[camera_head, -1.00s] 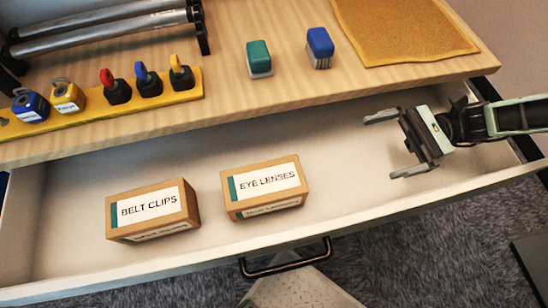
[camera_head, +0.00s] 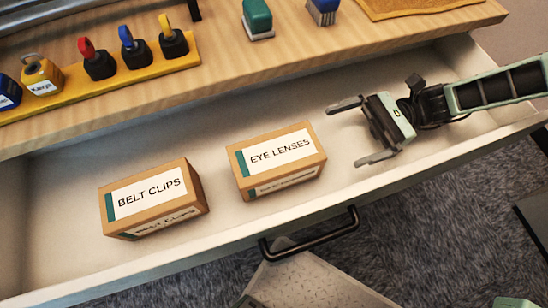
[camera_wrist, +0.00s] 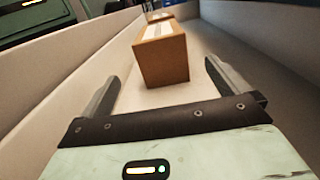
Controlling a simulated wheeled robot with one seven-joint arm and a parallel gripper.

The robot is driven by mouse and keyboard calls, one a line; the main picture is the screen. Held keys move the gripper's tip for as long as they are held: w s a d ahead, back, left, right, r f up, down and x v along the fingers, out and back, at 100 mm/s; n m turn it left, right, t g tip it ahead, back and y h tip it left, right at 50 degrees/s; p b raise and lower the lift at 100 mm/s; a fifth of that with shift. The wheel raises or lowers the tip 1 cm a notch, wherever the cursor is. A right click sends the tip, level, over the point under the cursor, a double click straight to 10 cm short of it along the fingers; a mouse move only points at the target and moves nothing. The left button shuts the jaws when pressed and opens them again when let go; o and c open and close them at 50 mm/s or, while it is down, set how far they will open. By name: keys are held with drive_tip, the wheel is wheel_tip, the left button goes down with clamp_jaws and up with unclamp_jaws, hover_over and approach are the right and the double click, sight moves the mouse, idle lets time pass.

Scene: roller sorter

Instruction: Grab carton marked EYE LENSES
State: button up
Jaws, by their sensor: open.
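The EYE LENSES carton (camera_head: 277,160) is a brown box with a white label and a teal stripe. It lies in the open white drawer, right of the BELT CLIPS carton (camera_head: 152,198). My gripper (camera_head: 346,133) is open and empty in the drawer, to the right of the EYE LENSES carton, with its fingers pointing left toward it and a small gap between. In the wrist view the near carton (camera_wrist: 162,61) stands ahead, between and beyond the open fingers (camera_wrist: 160,78). A second carton shows partly behind it.
The drawer's front wall (camera_head: 225,239) with a black handle (camera_head: 308,233) runs along the near side. The wooden worktop (camera_head: 230,75) overhangs the back, holding stamps (camera_head: 257,18) and a yellow rack (camera_head: 100,88). The drawer floor around the cartons is clear.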

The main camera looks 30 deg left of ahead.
sight(290, 153)
drive_tip(key=p+x, duration=0.1)
drive_tip(key=x, duration=1.2)
drive_tip(key=shift+s+a, duration=0.1)
drive_tip(key=shift+a, duration=0.05)
drive_tip(key=c, duration=1.3)
drive_tip(key=shift+r, duration=0.1)
